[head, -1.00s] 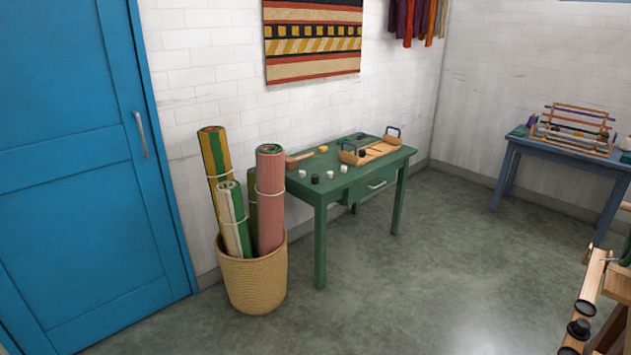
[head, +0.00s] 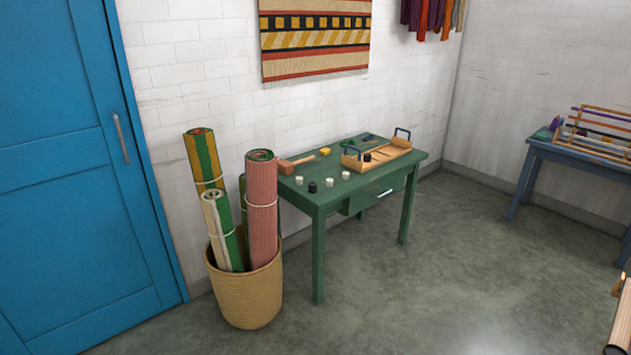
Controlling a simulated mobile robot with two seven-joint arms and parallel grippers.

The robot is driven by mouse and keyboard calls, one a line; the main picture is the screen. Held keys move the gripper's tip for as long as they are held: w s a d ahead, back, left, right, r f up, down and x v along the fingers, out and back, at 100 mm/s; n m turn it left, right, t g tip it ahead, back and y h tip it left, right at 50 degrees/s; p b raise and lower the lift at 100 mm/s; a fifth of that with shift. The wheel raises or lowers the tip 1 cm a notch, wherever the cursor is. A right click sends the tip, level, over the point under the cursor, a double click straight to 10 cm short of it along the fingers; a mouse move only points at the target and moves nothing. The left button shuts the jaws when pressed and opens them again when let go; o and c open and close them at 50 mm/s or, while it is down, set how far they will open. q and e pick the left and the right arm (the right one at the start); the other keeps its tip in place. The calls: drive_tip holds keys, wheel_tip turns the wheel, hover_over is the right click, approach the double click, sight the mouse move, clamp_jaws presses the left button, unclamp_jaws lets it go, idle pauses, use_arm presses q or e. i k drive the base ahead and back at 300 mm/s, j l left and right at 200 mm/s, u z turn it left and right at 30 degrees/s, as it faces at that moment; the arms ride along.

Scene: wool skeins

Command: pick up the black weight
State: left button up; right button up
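A small black weight (head: 312,187) stands on the green table (head: 335,197), near its front left edge. White pieces of similar size stand close to it: one on its left (head: 299,180), one on its right (head: 329,182) and another farther right (head: 345,175). A second small black piece (head: 367,157) shows inside the wooden tray (head: 398,150) with dark handles; I cannot tell whether it is also a weight. Neither of my grippers is in view.
A wooden mallet (head: 287,167) and a yellow block (head: 325,151) lie on the table. A woven basket (head: 245,295) of rolled rugs (head: 262,195) stands against the table's left side. A blue table (head: 560,155) is at the right. The grey floor (head: 420,290) in front is clear.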

sight(312, 185)
drive_tip(key=i+l+u, duration=0.15)
drive_tip(key=i+l, duration=0.75)
drive_tip(key=i, duration=0.15)
